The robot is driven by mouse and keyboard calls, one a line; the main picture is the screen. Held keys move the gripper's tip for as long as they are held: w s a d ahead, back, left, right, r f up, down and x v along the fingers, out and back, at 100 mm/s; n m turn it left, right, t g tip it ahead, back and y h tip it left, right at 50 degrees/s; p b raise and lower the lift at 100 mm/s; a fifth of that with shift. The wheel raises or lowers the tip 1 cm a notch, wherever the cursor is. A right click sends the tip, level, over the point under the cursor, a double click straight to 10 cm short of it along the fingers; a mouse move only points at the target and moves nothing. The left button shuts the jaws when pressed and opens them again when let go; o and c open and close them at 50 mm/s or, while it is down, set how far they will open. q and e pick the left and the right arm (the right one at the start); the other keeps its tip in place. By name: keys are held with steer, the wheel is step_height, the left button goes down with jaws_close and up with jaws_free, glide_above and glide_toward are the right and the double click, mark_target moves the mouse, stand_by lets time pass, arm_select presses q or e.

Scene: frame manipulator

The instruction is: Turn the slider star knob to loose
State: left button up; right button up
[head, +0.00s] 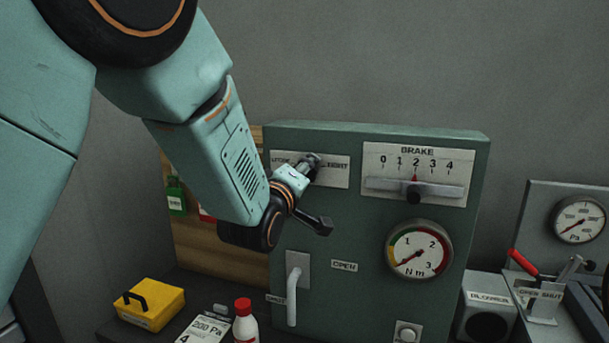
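The slider star knob is on a white plate (336,171) marked LOOSE and TIGHT, at the upper left of the green panel (320,240). The first letters of LOOSE are partly hard to read. My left gripper (311,165) reaches in from the left, its fingertips at the middle of this plate. The gripper covers the star knob, so I cannot make out the knob's shape or its turn. I cannot tell whether the fingers are closed on it or only around it. My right gripper is not in view.
The brake slider (416,190) sits to the right with its pointer near 2. A round Nm gauge (419,249) and a white lever handle (293,289) are lower. A yellow box (150,304) and a red-capped bottle (245,322) stand at the lower left.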

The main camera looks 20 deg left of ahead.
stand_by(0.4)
arm_select(q)
steer(key=o, duration=1.1)
steer(key=shift+s+a, duration=0.15)
steer(key=shift+s, duration=0.05)
steer(key=shift+o, duration=0.2)
steer(key=shift+w, duration=0.1)
steer(key=s, duration=1.2)
steer(key=shift+a, duration=0.15)
